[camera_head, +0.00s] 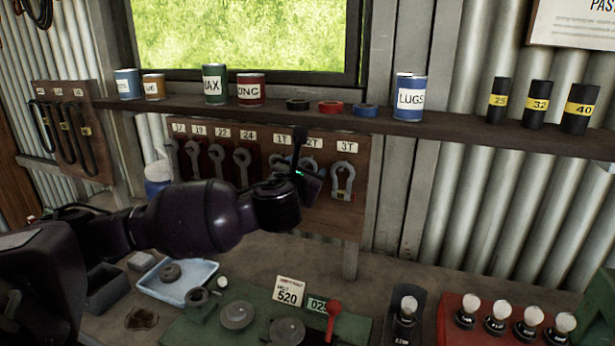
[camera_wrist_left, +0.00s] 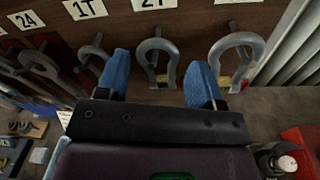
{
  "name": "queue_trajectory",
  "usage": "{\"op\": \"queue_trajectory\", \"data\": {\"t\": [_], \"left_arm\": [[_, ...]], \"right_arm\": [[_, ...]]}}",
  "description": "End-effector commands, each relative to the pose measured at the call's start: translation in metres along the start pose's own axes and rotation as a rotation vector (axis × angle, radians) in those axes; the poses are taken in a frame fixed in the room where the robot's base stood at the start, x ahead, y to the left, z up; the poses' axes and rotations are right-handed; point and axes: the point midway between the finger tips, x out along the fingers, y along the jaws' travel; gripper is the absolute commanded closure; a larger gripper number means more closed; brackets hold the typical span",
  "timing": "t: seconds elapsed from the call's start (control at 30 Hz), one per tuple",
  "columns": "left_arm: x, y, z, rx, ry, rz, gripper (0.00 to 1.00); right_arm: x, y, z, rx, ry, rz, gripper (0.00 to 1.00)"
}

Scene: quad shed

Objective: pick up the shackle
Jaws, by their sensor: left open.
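Grey shackles hang on the brown wall board (camera_head: 330,222) under labels 1T, 2T and 3T. The 3T shackle (camera_head: 343,182) is in plain view; it also shows at right in the left wrist view (camera_wrist_left: 262,50). The 2T shackle (camera_wrist_left: 172,57), with a yellow mark, shows between my blue fingers in the left wrist view. The 1T shackle (camera_wrist_left: 92,52) is left of them, partly covered by a finger. My left gripper (camera_wrist_left: 160,78) is open and empty in front of the board. In the head view my left gripper (camera_head: 306,184) hides much of the 1T and 2T shackles.
Several spanners (camera_head: 217,160) hang left of the shackles. A shelf (camera_head: 440,130) with cans and tape rolls runs above the board. The bench below holds a blue tray (camera_head: 205,270), a green unit (camera_head: 200,330) and a red rack (camera_head: 455,335).

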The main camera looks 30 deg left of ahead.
Motion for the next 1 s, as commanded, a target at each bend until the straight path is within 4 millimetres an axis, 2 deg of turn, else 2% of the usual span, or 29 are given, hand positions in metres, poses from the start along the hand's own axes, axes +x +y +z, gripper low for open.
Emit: {"op": "queue_trajectory", "data": {"t": [0.1,0.23,0.57,0.8,1.0], "left_arm": [[0.017,0.003,0.001,-0.002,0.001,0.003,0.39],[0.03,0.002,0.0,-0.002,0.0,0.001,0.39],[0.035,0.001,-0.001,-0.001,0.0,0.0,0.39],[0.035,0.001,-0.001,-0.001,0.001,0.0,0.74],[0.035,0.001,-0.001,-0.001,0.001,-0.001,0.76]], "right_arm": [[-0.002,0.001,-0.003,-0.002,-0.001,0.0,0.12],[-0.003,0.001,-0.003,-0.002,-0.002,0.001,0.12],[-0.007,0.002,0.005,0.0,-0.018,0.003,0.12],[-0.007,0.002,0.005,0.0,-0.018,0.003,0.12],[-0.005,0.002,0.003,-0.001,-0.014,0.002,0.12]]}}
